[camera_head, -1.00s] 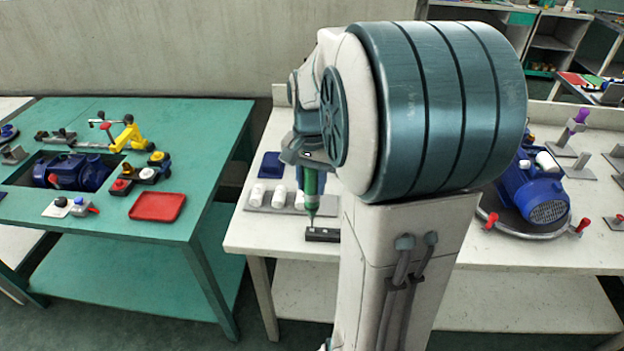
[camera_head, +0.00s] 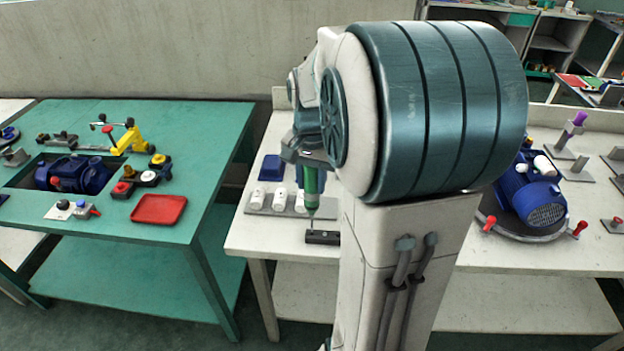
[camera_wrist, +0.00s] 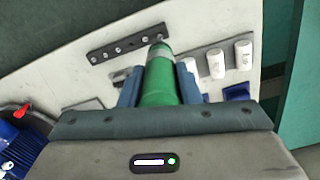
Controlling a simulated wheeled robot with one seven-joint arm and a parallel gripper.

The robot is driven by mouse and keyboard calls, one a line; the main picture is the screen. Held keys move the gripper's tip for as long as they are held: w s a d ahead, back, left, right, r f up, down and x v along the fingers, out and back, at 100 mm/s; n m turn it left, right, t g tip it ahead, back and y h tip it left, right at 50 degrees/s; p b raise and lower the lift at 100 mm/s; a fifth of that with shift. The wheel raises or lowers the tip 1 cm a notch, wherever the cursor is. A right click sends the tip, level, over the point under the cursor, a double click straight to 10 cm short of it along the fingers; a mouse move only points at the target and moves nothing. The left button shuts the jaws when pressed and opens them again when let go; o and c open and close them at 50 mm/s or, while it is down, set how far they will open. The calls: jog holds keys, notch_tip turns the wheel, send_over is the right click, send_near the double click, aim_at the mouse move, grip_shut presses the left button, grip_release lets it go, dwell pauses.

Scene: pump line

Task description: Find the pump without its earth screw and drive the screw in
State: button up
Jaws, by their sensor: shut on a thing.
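My gripper (camera_head: 307,157) is shut on a green-handled screwdriver (camera_head: 311,182) that points down over the pale table. In the wrist view my blue fingers (camera_wrist: 160,82) clasp the green handle (camera_wrist: 158,92). The driver's tip is at the right end of a black strip (camera_wrist: 125,46) holding a row of several small screws; I cannot tell whether it touches a screw. The black strip also shows in the head view (camera_head: 322,237). A blue pump (camera_head: 533,193) stands on a round base to the right. Another blue pump (camera_head: 72,174) lies in the green table's recess. Their earth-screw spots are too small to tell.
White cylinders (camera_head: 279,200) stand on a grey plate beside the strip, with a blue bin (camera_head: 271,167) behind. A red tray (camera_head: 158,209) and a yellow clamp (camera_head: 129,137) are on the green table (camera_head: 120,225). A gap separates the tables. My arm hides the middle.

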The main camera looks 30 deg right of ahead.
notch_tip(320, 180, up, 3)
jog(key=shift+r+p, duration=0.2)
jog(key=shift+p, duration=1.05)
jog(key=shift+s, duration=0.1)
